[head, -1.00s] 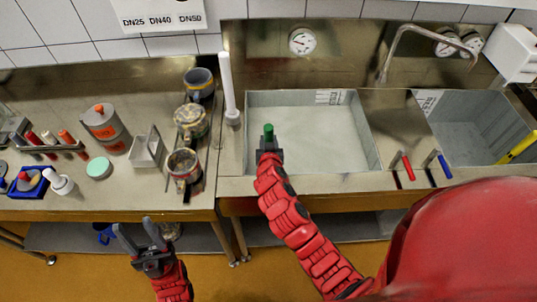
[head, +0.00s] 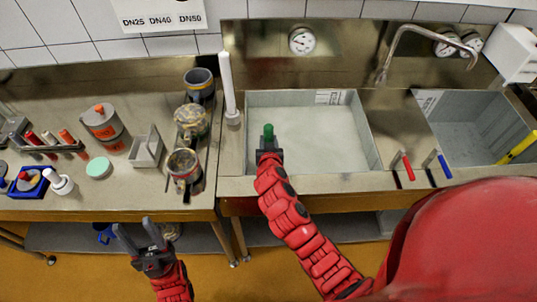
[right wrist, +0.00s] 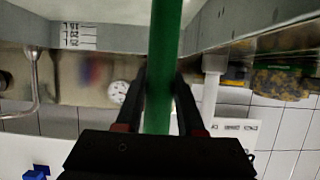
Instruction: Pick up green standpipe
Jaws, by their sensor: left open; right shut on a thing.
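The green standpipe (head: 268,135) shows as a short green end above my right gripper (head: 269,153) at the front left of the left sink (head: 372,140). In the right wrist view the green standpipe (right wrist: 162,65) runs between the two fingers of my right gripper (right wrist: 160,100), which is shut on it. Its far end is out of that picture. My left gripper (head: 140,238) is open and empty, low in front of the counter and over the floor.
A white standpipe (head: 227,85) stands left of the sink. Several cups or pots (head: 184,165) line the counter's right side. A red-handled valve (head: 407,165) and a blue-handled valve (head: 442,162) sit between the sinks. A tap (head: 400,40) arches behind. The left sink's floor looks clear.

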